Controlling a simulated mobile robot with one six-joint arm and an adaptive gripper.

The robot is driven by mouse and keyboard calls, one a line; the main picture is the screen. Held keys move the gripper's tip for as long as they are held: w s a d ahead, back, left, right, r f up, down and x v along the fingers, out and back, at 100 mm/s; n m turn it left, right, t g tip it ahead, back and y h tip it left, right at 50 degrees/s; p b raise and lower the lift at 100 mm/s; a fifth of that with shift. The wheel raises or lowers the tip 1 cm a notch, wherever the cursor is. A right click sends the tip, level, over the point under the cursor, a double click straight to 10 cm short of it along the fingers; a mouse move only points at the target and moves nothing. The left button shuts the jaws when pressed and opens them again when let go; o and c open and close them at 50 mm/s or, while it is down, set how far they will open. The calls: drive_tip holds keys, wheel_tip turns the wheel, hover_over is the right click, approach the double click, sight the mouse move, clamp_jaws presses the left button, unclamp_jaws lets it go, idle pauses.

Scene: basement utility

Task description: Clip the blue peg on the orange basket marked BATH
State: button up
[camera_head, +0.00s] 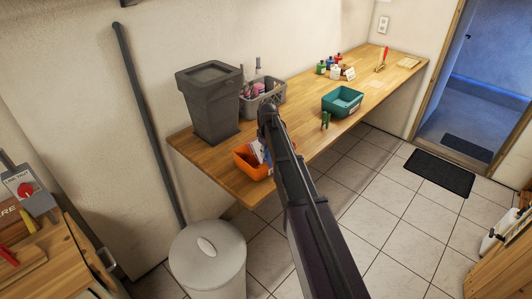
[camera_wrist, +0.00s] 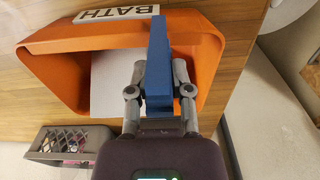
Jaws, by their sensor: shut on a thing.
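The orange basket (camera_wrist: 70,72) fills much of the wrist view, with a white BATH label (camera_wrist: 110,17) on its wall. White contents lie inside it. My gripper (camera_wrist: 157,85) is shut on the blue peg (camera_wrist: 158,60), which points over the basket towards the rim beside the label. I cannot tell whether the peg touches the rim. In the head view the orange basket (camera_head: 242,162) sits at the near edge of the wooden bench, partly behind my arm. My gripper and the peg are not clear there.
A teal basket (camera_head: 330,103) with a green peg (camera_head: 326,120) stands farther along the bench (camera_head: 215,168). A grey basket (camera_head: 277,98) and a tall grey bin (camera_head: 210,110) stand at the back. Bottles (camera_head: 335,72) stand beyond. A white lidded bin (camera_head: 207,270) is on the floor.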

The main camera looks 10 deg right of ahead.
drive_tip(key=shift+f, duration=0.45)
idle(0.4)
drive_tip(key=o, duration=0.9)
drive_tip(key=shift+r, duration=0.15)
